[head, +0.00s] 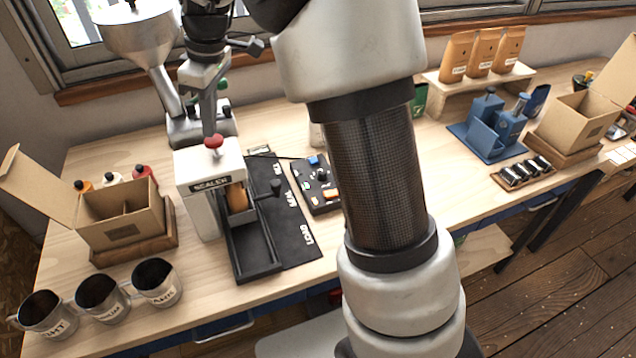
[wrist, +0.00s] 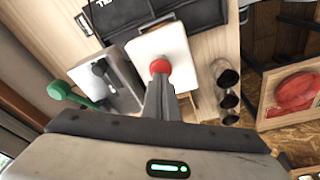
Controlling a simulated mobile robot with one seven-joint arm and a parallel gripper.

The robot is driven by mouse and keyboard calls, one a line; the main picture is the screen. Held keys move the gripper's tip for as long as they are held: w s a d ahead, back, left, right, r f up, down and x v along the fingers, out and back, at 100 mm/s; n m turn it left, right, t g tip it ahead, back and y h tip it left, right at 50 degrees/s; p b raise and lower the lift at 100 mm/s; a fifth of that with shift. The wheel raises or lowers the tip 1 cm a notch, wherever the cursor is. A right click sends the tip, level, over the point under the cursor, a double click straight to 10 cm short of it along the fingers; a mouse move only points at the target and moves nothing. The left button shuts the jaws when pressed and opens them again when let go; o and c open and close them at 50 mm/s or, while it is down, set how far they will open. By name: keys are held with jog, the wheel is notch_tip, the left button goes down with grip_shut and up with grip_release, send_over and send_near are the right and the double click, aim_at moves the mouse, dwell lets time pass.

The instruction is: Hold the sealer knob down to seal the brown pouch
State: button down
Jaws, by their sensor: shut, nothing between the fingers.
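The white sealer (head: 205,190), labelled SEALER, stands on the table in the head view. Its red knob (head: 214,142) is on top and also shows in the wrist view (wrist: 160,66). The brown pouch (head: 238,197) sits in the sealer's opening, above the black tray; only part of it shows. My gripper (head: 210,130) points down with its fingers shut and empty, its tips right over the knob. In the wrist view my gripper (wrist: 160,80) overlaps the knob's near edge. I cannot tell whether they touch.
A grinder (head: 155,60) stands behind the sealer. An open cardboard box (head: 120,222) is to its left, with several metal mugs (head: 156,283) in front. A black control panel (head: 318,190) lies to the right. My arm hides part of the table's middle.

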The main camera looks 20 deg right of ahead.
aim_at(210, 139)
jog(key=shift+w+a, duration=0.1)
jog(key=shift+a, duration=0.05)
dwell(0.5)
jog(key=shift+w+a, duration=0.1)
jog(key=shift+a, duration=0.05)
jog(key=shift+f, duration=0.15)
jog(key=shift+d+b+x, duration=0.1)
jog(key=shift+b+x, duration=0.35)
jog(key=shift+x, duration=0.25)
jog(key=shift+d+b+x, duration=0.15)
jog(key=shift+b+x, duration=0.25)
jog(key=shift+x, duration=0.3)
dwell(1.4)
jog(key=shift+w+a+p+v, duration=0.1)
jog(key=shift+a+p+v, duration=0.05)
jog(key=shift+p+v, duration=0.75)
jog(key=shift+w+a+p+v, duration=0.1)
jog(key=shift+a+p+v, duration=0.1)
jog(key=shift+p+v, duration=0.7)
jog(key=shift+w+a+p+v, duration=0.15)
jog(key=shift+p+v, duration=0.45)
jog(key=shift+v, duration=0.6)
jog(key=shift+s, duration=0.2)
